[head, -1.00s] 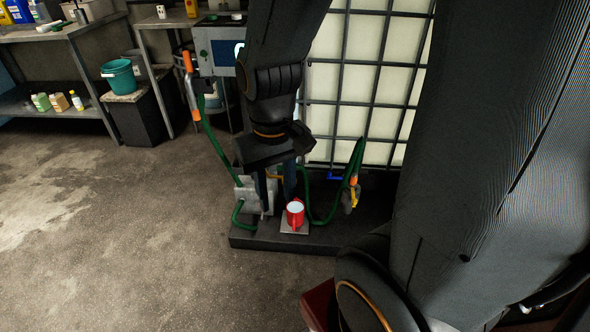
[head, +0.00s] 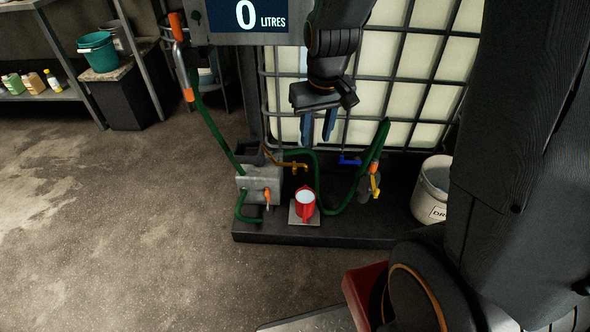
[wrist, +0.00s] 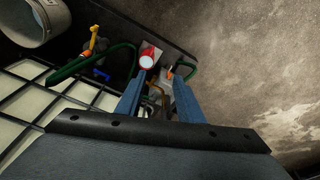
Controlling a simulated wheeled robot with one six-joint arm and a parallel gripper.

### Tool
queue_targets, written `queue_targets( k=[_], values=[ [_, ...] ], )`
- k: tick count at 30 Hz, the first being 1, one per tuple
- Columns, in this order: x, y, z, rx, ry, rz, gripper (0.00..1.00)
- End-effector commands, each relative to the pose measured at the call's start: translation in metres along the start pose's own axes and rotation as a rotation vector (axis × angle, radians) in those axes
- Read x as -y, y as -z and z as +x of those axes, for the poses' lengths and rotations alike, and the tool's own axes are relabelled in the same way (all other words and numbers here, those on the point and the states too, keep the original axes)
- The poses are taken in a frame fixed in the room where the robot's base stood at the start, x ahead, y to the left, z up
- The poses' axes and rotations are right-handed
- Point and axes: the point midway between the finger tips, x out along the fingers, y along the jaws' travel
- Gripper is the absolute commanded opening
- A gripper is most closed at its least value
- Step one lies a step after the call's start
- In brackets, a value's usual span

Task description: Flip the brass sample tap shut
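The brass sample tap (head: 293,165) is a thin yellowish pipe and fitting at the foot of the caged white tank, in the middle of the head view. It stands above and behind a red jug (head: 304,203). In the wrist view the tap (wrist: 153,91) shows small between my fingers; I cannot tell its lever's position. My gripper (head: 318,134) is open and empty, its two blue fingers pointing down, above and slightly right of the tap in the head view. The jug also shows in the wrist view (wrist: 147,60), near the left fingertip.
The jug stands on a small plate (head: 292,217) on a dark plinth (head: 275,233). A grey box with an orange lever (head: 252,183) is left, a green hose with a yellow-handled nozzle (head: 374,183) right. A white bucket (head: 430,205) stands further right. A display (head: 248,20) reads 0 litres.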

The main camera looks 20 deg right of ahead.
Motion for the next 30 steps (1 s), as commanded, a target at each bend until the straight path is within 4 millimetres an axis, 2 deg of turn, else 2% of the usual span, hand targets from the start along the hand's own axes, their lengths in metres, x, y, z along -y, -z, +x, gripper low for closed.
queue_targets(
  k=[1,5,8,15,21,24,30],
  values=[
    [-0.001,0.015,0.013,0.008,0.001,-0.010,0.34],
    [-0.003,0.050,0.042,0.035,0.004,-0.041,0.34],
    [-0.005,0.076,0.071,0.060,0.008,-0.067,0.34],
    [-0.007,0.127,0.157,0.117,0.019,-0.134,0.34],
    [-0.008,0.147,0.215,0.152,0.029,-0.174,0.34],
    [-0.009,0.152,0.236,0.163,0.032,-0.189,0.34],
    [-0.009,0.155,0.257,0.174,0.036,-0.203,0.34]
  ],
)
